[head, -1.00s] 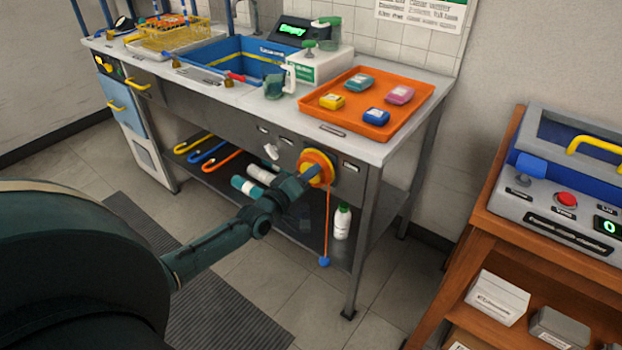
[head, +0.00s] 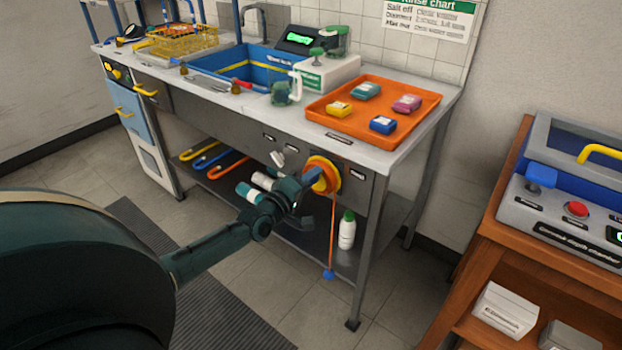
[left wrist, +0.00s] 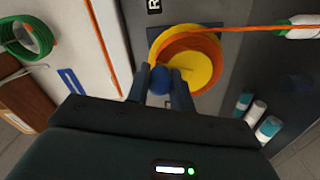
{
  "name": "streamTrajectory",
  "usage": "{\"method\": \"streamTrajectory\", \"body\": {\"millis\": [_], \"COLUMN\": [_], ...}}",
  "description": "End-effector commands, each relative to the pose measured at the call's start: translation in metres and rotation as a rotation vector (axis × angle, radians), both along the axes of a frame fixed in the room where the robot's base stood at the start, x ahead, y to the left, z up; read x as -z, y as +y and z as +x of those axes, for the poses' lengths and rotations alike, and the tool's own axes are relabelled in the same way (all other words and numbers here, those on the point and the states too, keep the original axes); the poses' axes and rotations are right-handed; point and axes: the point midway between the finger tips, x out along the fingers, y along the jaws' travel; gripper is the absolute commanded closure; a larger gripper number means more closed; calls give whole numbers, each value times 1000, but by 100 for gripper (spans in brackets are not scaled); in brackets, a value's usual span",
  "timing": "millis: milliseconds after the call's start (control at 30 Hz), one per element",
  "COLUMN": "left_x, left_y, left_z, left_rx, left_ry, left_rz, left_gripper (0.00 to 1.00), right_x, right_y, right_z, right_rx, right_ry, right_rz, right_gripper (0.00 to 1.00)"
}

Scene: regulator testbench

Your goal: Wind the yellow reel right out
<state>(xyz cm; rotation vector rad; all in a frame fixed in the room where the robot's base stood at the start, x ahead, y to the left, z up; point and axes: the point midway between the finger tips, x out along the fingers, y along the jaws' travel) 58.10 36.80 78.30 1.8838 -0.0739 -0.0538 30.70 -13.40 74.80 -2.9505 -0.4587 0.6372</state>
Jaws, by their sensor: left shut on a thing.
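The yellow reel (head: 326,176), with orange cord wound round it, is mounted on the front panel of the bench at its right end. Its orange cord (head: 332,225) hangs straight down to a blue end piece (head: 328,274) below the lower shelf's level. My left gripper (head: 308,186) is at the reel's face. In the left wrist view, the gripper (left wrist: 160,88) is shut on the reel's blue knob (left wrist: 160,79), which sits near the rim of the yellow disc (left wrist: 195,70). The fingers hide part of the reel in the head view. My right gripper is not in view.
An orange tray (head: 340,142) with several coloured packs stands on the bench above the reel. A white bottle (head: 347,231) stands on the lower shelf close to the cord. A wooden stand (head: 490,255) with a grey device is at the right. The floor between is clear.

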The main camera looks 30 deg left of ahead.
Motion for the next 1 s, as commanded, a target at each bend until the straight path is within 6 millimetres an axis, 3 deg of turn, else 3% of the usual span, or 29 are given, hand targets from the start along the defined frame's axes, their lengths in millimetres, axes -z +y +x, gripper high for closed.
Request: {"method": "streamTrajectory", "body": {"millis": [67, 100, 333, 700, 867, 1000], "left_x": [1, 1, 0, 0, 0, 0], "left_y": [0, 0, 0, 1, 2, 4], "left_z": [0, 0, 0, -6, -29, -58], "left_rx": [0, 0, 0, -1, 1, 0], "left_ry": [2, 2, 1, 2, 4, 5], "left_rz": [1, 1, 1, 1, 1, 1], "left_gripper": [100, 76, 57, 56, 56, 56], "right_x": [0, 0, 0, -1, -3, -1], "right_y": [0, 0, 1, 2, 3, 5], "right_z": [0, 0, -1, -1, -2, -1], "right_rx": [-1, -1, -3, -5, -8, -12], "right_ry": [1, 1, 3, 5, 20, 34], "right_rz": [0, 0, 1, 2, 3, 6], "right_gripper": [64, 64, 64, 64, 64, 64]}}
